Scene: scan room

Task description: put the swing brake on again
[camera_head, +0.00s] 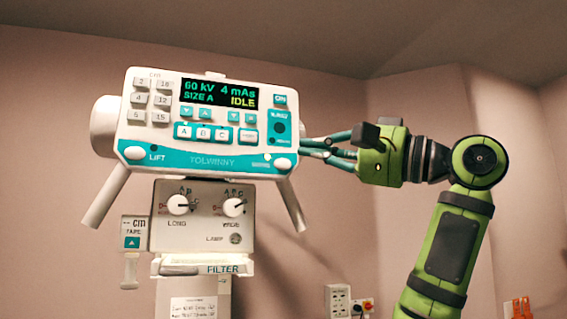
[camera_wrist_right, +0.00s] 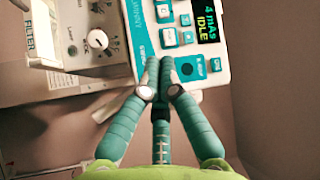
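The tube head's control panel (camera_head: 210,100) is white and teal, tilted slightly, with a lit display reading 60 kV, 4 mAs, SIZE A, IDLE. A white oval button (camera_head: 283,163) sits at its lower right, beside a small label too blurred to read; I take it for the swing brake button. A matching button (camera_head: 134,153) by the word LIFT sits at the lower left. My right gripper (camera_head: 305,146) is at the panel's right edge, close to the right button; contact cannot be told. In the wrist view its fingertips (camera_wrist_right: 159,64) are together, empty, and hide part of the panel. My left gripper is not in view.
Slanted handles (camera_head: 105,198) and (camera_head: 291,205) hang on both sides of the panel. Below it is the collimator box (camera_head: 205,215) with two knobs and a FILTER tray (camera_head: 222,269). Wall sockets (camera_head: 338,300) are low at right.

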